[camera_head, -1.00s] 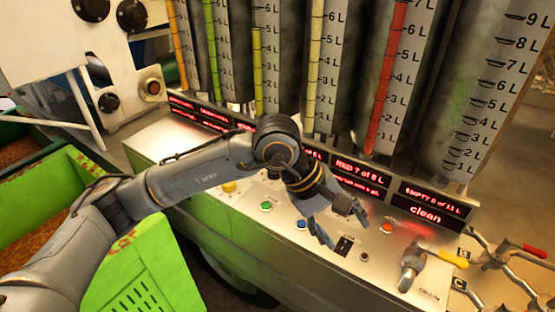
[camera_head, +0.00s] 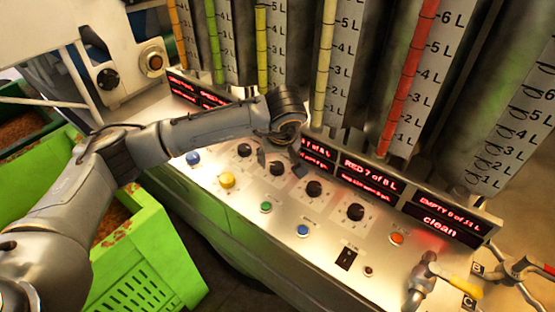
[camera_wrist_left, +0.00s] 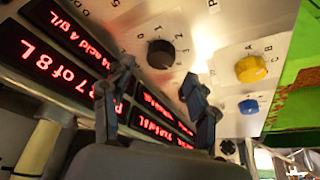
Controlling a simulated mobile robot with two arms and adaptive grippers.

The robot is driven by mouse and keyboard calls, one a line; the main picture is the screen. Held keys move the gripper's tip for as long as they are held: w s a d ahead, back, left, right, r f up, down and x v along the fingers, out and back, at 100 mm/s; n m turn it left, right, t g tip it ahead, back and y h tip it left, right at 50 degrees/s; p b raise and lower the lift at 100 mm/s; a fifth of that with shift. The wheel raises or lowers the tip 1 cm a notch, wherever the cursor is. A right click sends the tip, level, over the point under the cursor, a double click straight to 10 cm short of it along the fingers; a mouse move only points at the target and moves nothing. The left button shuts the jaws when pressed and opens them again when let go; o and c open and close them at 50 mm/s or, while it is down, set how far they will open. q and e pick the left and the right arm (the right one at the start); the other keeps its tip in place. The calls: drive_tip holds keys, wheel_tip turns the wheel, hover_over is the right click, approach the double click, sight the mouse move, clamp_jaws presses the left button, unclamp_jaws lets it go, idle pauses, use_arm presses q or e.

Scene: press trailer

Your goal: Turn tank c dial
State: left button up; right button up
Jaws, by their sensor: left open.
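My left gripper (camera_head: 281,160) is open over the row of black dials on the metal panel, pointing down and partly hidden by its own wrist. In the left wrist view its fingers (camera_wrist_left: 157,78) are spread, with a black dial (camera_wrist_left: 160,53) showing just beyond and between the tips; no contact is visible. In the head view several black dials show: one left of the gripper (camera_head: 245,150), one just below it (camera_head: 277,169), and two to its right (camera_head: 313,188), (camera_head: 355,211). I cannot read which belongs to tank C. My right gripper is out of view.
Red-lit displays (camera_head: 370,175) and graduated tanks (camera_head: 400,80) rise behind. A yellow-handled valve (camera_head: 455,280) is at right. Green crates (camera_head: 140,260) are at left.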

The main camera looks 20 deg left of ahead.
sight(277, 166)
use_arm(q)
drive_tip(key=shift+x, duration=1.2)
drive_tip(key=shift+w+f, duration=0.1)
drive_tip(key=shift+f, duration=0.3)
drive_tip(key=shift+w+f, duration=0.15)
drive_tip(key=shift+f, duration=0.15)
drive_tip(key=shift+c, duration=1)
drive_tip(key=c, duration=1)
drive_tip(key=shift+o, duration=0.2)
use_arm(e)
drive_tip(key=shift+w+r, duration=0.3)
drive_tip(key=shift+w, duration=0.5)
